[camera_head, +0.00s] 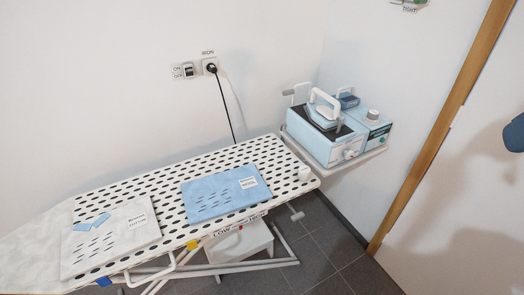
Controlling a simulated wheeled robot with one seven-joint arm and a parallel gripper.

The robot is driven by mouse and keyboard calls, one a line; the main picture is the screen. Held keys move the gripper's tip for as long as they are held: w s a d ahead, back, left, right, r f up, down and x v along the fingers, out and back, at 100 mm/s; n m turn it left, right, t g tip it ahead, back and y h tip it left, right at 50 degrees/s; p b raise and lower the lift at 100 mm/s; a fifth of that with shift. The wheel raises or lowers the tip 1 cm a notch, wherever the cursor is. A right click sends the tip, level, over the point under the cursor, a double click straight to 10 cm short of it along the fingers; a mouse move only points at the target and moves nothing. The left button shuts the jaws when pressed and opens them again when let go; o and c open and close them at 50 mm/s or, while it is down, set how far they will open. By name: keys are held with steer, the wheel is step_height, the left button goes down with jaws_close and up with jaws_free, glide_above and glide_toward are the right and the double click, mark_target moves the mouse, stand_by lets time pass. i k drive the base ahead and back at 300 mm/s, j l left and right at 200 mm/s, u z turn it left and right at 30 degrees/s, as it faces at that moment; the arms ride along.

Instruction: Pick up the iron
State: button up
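The iron (324,111) has a white looped handle and a dark and light-blue body. It rests on top of a light-blue and white box-like station (338,143) at the right end of the ironing board (160,192). The station stands on a pale shelf (374,151) joined to the board's end. My gripper is not in view.
A blue folded cloth (215,198) and a white folded cloth (105,242) lie on the dotted board. A black cord hangs from a wall socket (210,66) behind it. Dark tiled floor (330,250) shows at right. A dark blue rounded shape (515,133), unclear, is at the right edge.

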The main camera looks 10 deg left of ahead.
mark_target(324, 117)
steer(key=i+l+u, duration=0.3)
steer(key=i, duration=0.3)
steer(key=i+l+u, duration=0.3)
steer(key=i+l, duration=0.25)
